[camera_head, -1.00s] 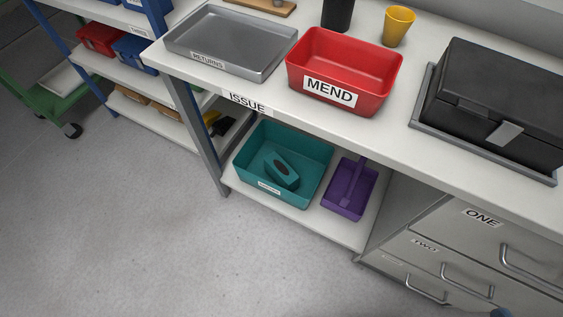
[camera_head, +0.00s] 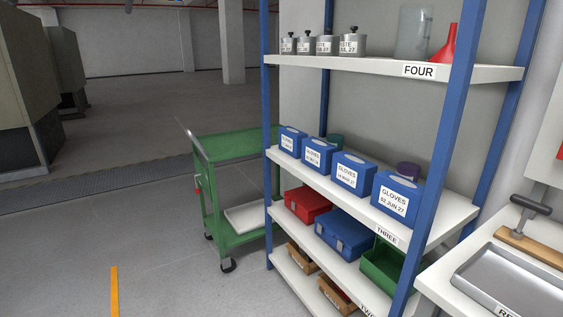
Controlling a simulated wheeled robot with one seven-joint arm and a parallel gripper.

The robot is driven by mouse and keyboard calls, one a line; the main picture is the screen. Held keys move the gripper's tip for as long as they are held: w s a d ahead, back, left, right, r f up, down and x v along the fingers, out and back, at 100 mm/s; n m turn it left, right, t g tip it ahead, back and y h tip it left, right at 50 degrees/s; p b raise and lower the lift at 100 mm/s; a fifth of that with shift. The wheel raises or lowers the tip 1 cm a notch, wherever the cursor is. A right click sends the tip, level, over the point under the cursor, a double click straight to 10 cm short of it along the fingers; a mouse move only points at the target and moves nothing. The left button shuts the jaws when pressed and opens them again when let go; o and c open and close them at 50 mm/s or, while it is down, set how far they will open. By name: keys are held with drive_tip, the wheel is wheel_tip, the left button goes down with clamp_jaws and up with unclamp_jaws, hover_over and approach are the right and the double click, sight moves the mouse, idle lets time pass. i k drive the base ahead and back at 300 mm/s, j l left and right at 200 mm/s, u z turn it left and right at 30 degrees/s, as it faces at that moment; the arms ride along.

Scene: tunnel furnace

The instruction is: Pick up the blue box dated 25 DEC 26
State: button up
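Several blue boxes labelled GLOVES stand in a row on shelf THREE of the blue-posted rack. The nearest blue box (camera_head: 397,197) reads 02 JUN 27. The second blue box (camera_head: 353,173) has a date that is too small to read surely. The third blue box (camera_head: 318,154) and the farthest blue box (camera_head: 293,141) also carry white labels with dates too small to read. I cannot tell which box is dated 25 DEC 26. My gripper is not in view.
Shelf FOUR (camera_head: 393,66) above holds metal tins and a red funnel (camera_head: 445,43). A lower shelf holds a red case (camera_head: 307,204), a blue case (camera_head: 342,234) and a green bin (camera_head: 383,268). A green cart (camera_head: 237,146) stands left. Floor in front is clear.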

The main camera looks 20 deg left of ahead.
sight(316, 154)
drive_tip(key=i+j, duration=0.1)
drive_tip(key=j, duration=0.3)
drive_tip(key=i+j+u, duration=0.1)
drive_tip(key=j, duration=0.35)
drive_tip(key=i+j+u, duration=0.1)
drive_tip(key=j, duration=0.3)
drive_tip(key=i, duration=0.1)
